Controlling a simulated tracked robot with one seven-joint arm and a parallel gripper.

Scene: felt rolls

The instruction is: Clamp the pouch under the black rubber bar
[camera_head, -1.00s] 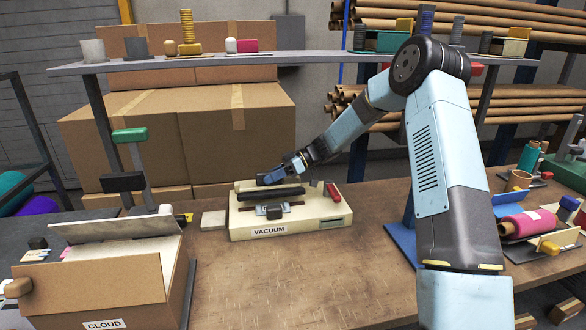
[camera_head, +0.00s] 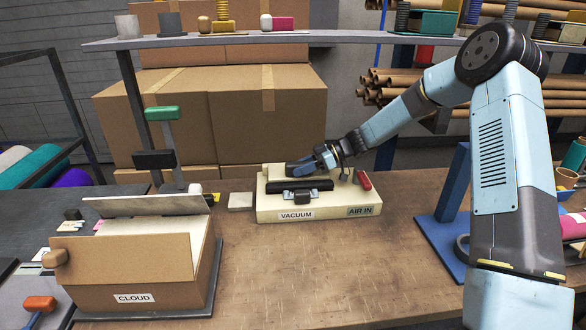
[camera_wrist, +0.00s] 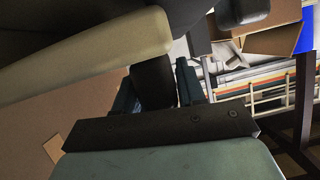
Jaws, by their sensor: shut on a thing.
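The cream machine (camera_head: 330,211) labelled VACUUM stands on the bench, with the black rubber bar (camera_head: 285,187) lying low across its top. A pale grey piece (camera_head: 287,197) with a dark block on it sits at the bar's front edge. It may be the pouch, but I cannot tell for certain. My gripper (camera_head: 303,168) is just behind and above the bar. In the wrist view its fingers (camera_wrist: 155,88) are shut on a dark part (camera_wrist: 152,75), with a cream edge (camera_wrist: 95,72) close by. Which part it is, and how it joins the bar, is hidden.
A small panel (camera_head: 361,210) on the machine reads AIR IN, and a red piece (camera_head: 363,181) sits at its right. A carton (camera_head: 125,262) labelled CLOUD stands at the left. A pale pad (camera_head: 241,201) lies beside the machine. The front bench is clear.

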